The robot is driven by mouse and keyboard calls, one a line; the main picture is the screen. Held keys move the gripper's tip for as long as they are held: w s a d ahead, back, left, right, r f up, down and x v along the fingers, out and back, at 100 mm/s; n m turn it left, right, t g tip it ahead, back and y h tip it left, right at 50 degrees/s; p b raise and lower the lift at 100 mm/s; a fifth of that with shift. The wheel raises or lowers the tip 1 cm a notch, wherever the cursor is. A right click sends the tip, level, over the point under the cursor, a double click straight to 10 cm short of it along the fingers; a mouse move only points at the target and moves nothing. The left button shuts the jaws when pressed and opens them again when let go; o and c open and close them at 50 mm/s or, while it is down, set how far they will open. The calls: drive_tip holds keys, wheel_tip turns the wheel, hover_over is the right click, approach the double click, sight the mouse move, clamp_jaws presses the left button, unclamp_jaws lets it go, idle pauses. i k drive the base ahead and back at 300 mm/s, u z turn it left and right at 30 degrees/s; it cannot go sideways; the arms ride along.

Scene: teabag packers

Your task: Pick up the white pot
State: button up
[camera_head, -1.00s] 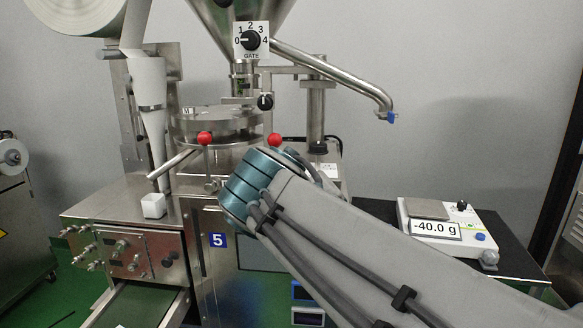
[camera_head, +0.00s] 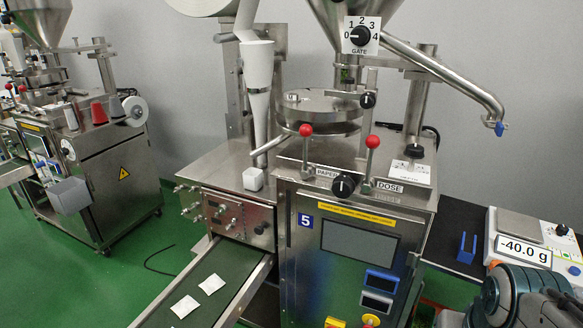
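No thing in view is clearly a white pot. A small white block-like piece (camera_head: 253,179) sits on the steel top of machine 5, below the paper tube; I cannot tell whether it is hollow. Only part of my arm shows, at the lower right edge in front of the scale. My gripper is not in view, so its state and any hold are hidden.
Machine 5 (camera_head: 325,205) stands in the middle, with red-knobbed levers. A scale (camera_head: 520,226) reading -40.0 g and a blue holder (camera_head: 467,247) are on the dark table. Another machine (camera_head: 110,172) stands left; green floor lies between.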

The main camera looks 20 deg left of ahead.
sight(253, 179)
drive_tip(key=k, duration=0.35)
drive_tip(key=u, duration=1.25)
drive_tip(key=i, duration=1.6)
drive_tip(key=z, duration=0.25)
